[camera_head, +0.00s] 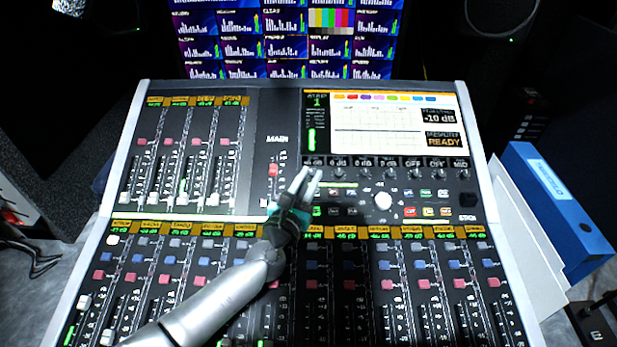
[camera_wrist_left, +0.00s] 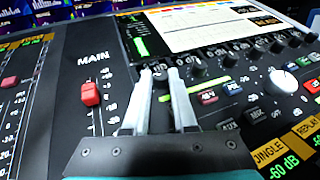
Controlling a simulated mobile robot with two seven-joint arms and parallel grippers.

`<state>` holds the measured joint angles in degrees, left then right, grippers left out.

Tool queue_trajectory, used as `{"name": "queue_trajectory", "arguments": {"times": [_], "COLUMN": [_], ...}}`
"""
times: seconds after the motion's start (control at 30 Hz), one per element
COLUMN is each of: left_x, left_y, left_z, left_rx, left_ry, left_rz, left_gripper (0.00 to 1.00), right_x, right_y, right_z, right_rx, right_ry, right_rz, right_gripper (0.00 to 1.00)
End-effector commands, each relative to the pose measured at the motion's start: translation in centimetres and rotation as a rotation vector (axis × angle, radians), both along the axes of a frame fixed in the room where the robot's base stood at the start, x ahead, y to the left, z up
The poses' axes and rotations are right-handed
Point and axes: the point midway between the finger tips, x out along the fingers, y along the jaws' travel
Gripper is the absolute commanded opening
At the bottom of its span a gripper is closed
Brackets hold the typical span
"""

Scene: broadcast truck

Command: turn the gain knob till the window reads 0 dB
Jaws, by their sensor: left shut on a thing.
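My left gripper (camera_head: 308,173) reaches over the mixing console (camera_head: 130,140) to the left end of a row of dark knobs below the screen. In the left wrist view its two pale fingers (camera_wrist_left: 160,75) are shut on the dark gain knob (camera_wrist_left: 160,68), one finger on each side. The fingers hide much of this knob. The small window (camera_head: 314,162) above it seems to read about 44 dB; its sign is too small to tell. My right gripper is not in view.
The console screen (camera_head: 380,125) shows "-10 dB" and "READY". More knobs (camera_head: 389,174) run to the right. A white round knob (camera_head: 383,200) and coloured buttons lie below them. A red MAIN fader (camera_head: 273,170) stands left of my gripper.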

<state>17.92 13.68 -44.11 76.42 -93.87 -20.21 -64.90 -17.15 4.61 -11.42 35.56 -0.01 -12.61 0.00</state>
Motion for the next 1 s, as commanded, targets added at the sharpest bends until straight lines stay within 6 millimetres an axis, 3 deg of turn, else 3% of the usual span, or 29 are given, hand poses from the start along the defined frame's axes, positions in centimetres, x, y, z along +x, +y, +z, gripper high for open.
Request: {"name": "queue_trajectory", "arguments": {"times": [0.6, 1.0], "left_x": [-0.2, -0.2], "left_y": [-1.0, -1.1], "left_z": [-0.4, -0.3], "left_rx": [-0.153, -0.191], "left_ry": [0.006, 0.005], "left_rz": [0.347, 0.447], "left_gripper": [0.00, 0.00], "right_x": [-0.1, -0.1], "right_y": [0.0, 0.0], "right_z": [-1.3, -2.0], "right_rx": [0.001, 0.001], "right_ry": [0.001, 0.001], "right_rz": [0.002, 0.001], "right_gripper": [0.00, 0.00]}}
